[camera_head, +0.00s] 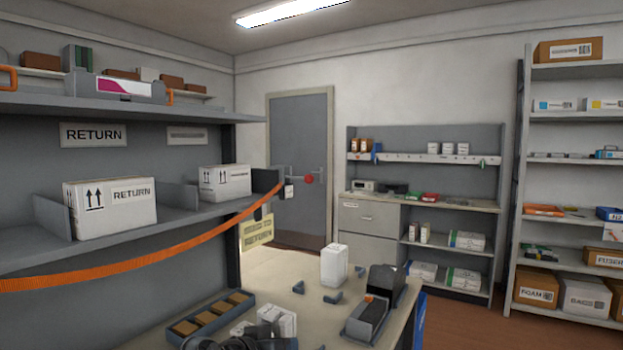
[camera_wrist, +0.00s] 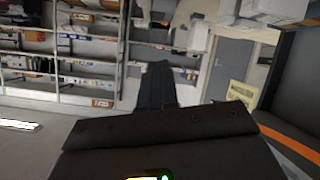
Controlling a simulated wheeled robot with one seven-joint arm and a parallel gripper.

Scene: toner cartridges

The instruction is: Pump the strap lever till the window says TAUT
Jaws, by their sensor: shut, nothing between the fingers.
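An orange strap (camera_head: 150,257) runs across the front of the left shelf unit, rising to its right end in the head view. It also shows at the right edge of the wrist view (camera_wrist: 290,140). At its right end is a small grey fitting with a white part (camera_head: 289,190). A thin bar with a red knob (camera_head: 309,179) stands out to the right of it, in front of the door; this looks like the lever. Any word in a window is too small to read. My gripper (camera_wrist: 155,85) is shut and empty, apart from the strap and lever.
Shelves hold RETURN boxes (camera_head: 110,207). A yellow sign (camera_head: 257,232) hangs at the shelf's end. Open floor lies beyond the bench.

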